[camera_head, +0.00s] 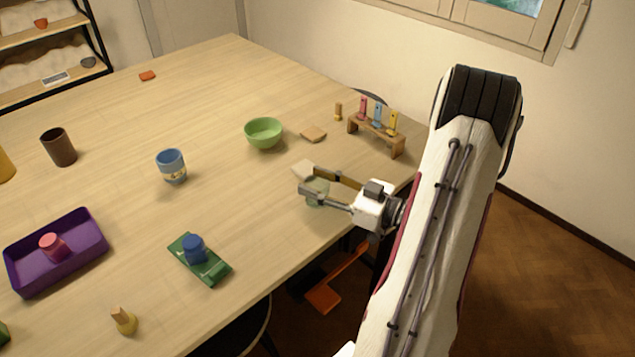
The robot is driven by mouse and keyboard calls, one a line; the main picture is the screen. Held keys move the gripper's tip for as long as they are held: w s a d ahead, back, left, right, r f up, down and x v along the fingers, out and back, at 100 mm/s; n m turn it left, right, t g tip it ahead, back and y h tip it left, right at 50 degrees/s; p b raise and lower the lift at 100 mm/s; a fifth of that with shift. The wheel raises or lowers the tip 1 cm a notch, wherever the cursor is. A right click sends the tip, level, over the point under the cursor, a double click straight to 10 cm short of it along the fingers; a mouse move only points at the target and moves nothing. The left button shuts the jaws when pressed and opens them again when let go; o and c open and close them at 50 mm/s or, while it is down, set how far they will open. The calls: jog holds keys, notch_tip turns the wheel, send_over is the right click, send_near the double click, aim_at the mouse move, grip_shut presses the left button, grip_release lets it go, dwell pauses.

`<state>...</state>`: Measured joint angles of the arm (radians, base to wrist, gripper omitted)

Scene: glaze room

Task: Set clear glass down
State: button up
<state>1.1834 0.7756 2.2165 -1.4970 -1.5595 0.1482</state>
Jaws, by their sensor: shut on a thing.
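A clear glass (317,193) with a faint green tint is between the fingers of my gripper (316,187), near the right edge of the table. My gripper is shut on the glass, one finger on its far side and one on its near side. The glass looks upright. I cannot tell whether its base touches the table (225,225).
Behind are a green bowl (264,133), another tile (313,134) and a wooden rack (377,134) with coloured pieces. A blue cup (171,167), a green block with a blue item (200,259) and a purple tray (85,262) stand left. Table between them is clear.

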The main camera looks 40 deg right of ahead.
jog(key=shift+f, duration=0.15)
jog(key=o, duration=1.2)
jog(key=shift+o, duration=0.2)
jog(key=shift+s, duration=0.1)
jog(key=shift+v, duration=1)
jog(key=v, duration=0.3)
jog(key=shift+s+d+f, duration=0.2)
jog(key=shift+s+f, duration=0.05)
jog(key=shift+f, duration=0.05)
jog(key=shift+v, duration=1.05)
jog(key=shift+o, duration=0.5)
